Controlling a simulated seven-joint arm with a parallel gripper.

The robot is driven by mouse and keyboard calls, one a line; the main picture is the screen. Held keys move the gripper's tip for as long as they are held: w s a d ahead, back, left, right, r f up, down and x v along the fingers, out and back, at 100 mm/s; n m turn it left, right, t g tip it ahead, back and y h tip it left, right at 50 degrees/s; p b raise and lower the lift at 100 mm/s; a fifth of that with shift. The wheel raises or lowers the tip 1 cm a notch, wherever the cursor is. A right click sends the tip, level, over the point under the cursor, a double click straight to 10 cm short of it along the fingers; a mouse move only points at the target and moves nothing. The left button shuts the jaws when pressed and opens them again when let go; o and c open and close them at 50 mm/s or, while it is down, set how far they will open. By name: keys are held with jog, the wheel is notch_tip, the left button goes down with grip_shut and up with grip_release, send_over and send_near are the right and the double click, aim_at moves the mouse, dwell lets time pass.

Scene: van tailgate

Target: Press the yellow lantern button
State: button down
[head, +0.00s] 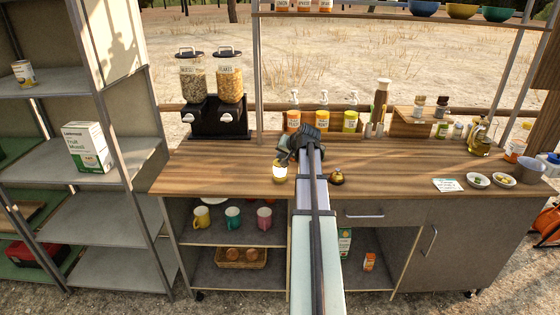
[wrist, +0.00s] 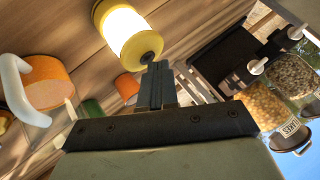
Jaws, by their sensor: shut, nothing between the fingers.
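The lantern (head: 279,174) stands on the wooden counter, yellow at its ends with a bright, glowing white middle. In the wrist view the lantern (wrist: 129,34) is close ahead of my fingers, and a small dark knob shows on its yellow end cap. My gripper (head: 284,158) is over the lantern in the head view and hides part of its top. In the wrist view my gripper (wrist: 155,68) has its fingers together and empty, with the tips right at the knob. I cannot tell whether they touch it.
A small brass bell (head: 338,178) stands right of my arm. Pump bottles (head: 293,121) and cereal dispensers (head: 229,90) stand behind on the counter (head: 220,165). A card (head: 448,185) and small bowls (head: 478,181) lie at the right. Bare counter lies left of the lantern.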

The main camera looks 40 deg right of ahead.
jog(key=shift+r, duration=0.1)
dwell(0.4)
jog(key=shift+r, duration=0.7)
jog(key=shift+r, duration=0.1)
notch_tip(320, 180, up, 5)
jog(key=shift+f, duration=0.1)
dwell(0.4)
dwell(0.7)
